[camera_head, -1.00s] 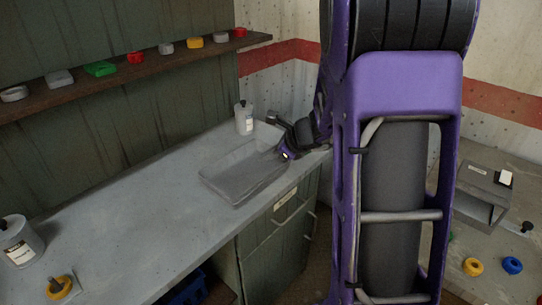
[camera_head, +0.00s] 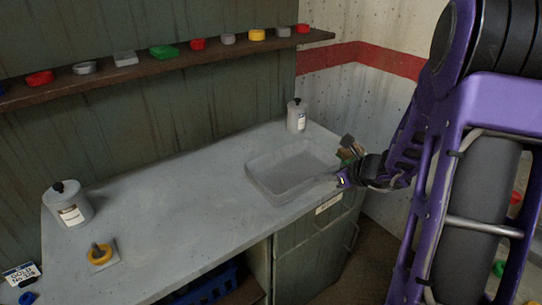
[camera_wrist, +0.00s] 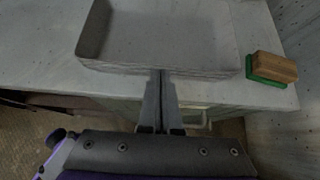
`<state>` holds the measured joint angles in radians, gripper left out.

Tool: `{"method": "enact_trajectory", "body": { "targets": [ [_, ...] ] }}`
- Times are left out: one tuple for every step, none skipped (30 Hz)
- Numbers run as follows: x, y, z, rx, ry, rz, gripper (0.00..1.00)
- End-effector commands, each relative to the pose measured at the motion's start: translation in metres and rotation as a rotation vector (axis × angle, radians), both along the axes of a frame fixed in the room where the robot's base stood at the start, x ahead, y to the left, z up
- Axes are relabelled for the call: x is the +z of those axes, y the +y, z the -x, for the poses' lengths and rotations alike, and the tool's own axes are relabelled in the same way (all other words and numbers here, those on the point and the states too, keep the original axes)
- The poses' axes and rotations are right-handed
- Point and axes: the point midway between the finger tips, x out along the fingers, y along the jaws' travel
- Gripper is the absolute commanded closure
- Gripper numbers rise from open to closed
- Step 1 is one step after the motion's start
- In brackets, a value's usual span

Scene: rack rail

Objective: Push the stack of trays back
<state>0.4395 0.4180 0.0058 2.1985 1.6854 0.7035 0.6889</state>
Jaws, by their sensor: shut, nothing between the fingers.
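The stack of trays (camera_head: 262,188) is pale grey and shallow, near the right end of the grey counter, close to its front edge. In the wrist view it shows from above as an empty top tray with layered rims along its near wall (camera_wrist: 120,68). My gripper (camera_head: 336,179) is shut and empty at the right side of the stack. In the wrist view the fingertips (camera_wrist: 160,76) are at the middle of that near wall. They look in contact or nearly so; I cannot tell which. The fingers hide a small part of the wall.
A wooden block with a green base (camera_wrist: 272,68) stands right of the stack. A white bottle (camera_head: 297,115) stands behind it by the wall. A larger jar (camera_head: 68,205) and a yellow ring on a peg (camera_head: 100,254) are at left. The middle counter is clear.

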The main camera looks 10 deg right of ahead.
Motion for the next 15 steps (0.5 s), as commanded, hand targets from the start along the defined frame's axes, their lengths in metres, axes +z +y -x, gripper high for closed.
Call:
{"method": "enact_trajectory", "body": {
  "targets": [
    [-0.007, 0.0, 0.0, 0.001, 0.0, -0.001, 1.0],
    [-0.009, 0.001, 0.0, 0.001, 0.0, 0.0, 1.0],
    [-0.012, 0.001, -0.001, 0.001, 0.0, 0.0, 1.0],
    [-0.014, 0.001, -0.001, 0.001, 0.001, 0.001, 1.0],
    [-0.016, 0.001, -0.001, 0.001, 0.001, 0.001, 1.0],
    [-0.019, 0.001, -0.001, 0.001, 0.001, 0.001, 1.0],
    [-0.021, 0.001, -0.001, 0.001, 0.001, 0.001, 1.0],
    [-0.023, 0.001, -0.002, 0.001, 0.001, 0.001, 1.0],
    [-0.026, 0.001, -0.002, 0.001, 0.001, 0.0, 1.0],
    [-0.028, 0.001, -0.002, 0.001, 0.001, 0.0, 1.0],
    [-0.03, 0.001, -0.002, 0.001, 0.001, 0.0, 1.0],
    [-0.033, 0.002, -0.002, 0.001, 0.001, 0.0, 1.0],
    [-0.035, 0.002, -0.002, 0.001, 0.001, 0.0, 1.0],
    [-0.037, 0.002, -0.003, 0.001, 0.001, 0.0, 1.0],
    [-0.04, 0.002, -0.003, 0.001, 0.001, 0.0, 1.0]
  ]
}}
